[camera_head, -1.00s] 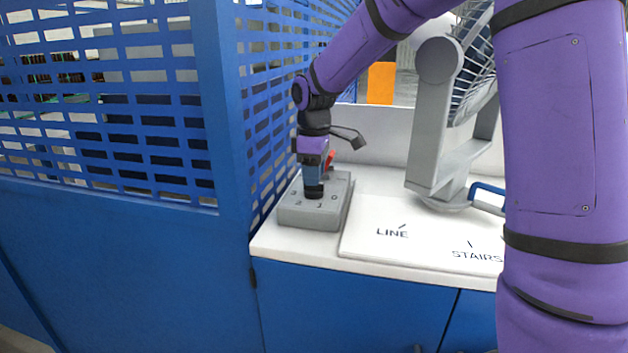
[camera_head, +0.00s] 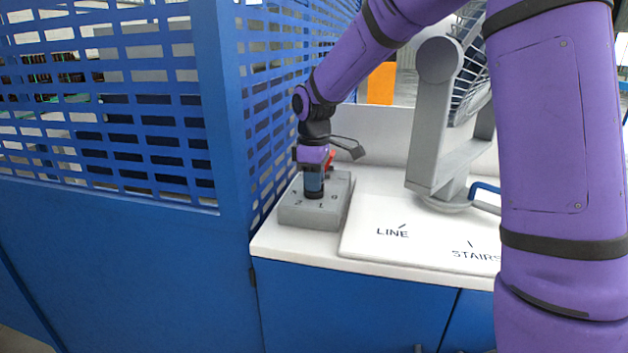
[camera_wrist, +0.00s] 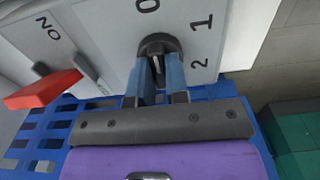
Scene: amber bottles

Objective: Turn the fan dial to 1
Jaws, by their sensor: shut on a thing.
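The grey fan control box (camera_head: 300,216) sits at the left end of the white counter, with the digits 0, 1 and 2 on its top; it also shows in the wrist view (camera_wrist: 100,25). The black round dial (camera_wrist: 158,42) is in the upper middle of the wrist view, with 0 above it and 1 and 2 to its right. My gripper (camera_wrist: 160,62) has its two blue fingers closed on the dial from both sides. In the head view my gripper (camera_head: 314,190) points down onto the box. The fingers partly hide the dial, and I cannot tell which digit it points to.
A red lever (camera_wrist: 45,90) stands on the box beside the word ON. A grey fan (camera_head: 437,120) stands to the right on the counter, behind a white panel (camera_head: 410,252) marked LINE and STAIRS. A blue perforated partition (camera_head: 270,110) rises close to the box's left.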

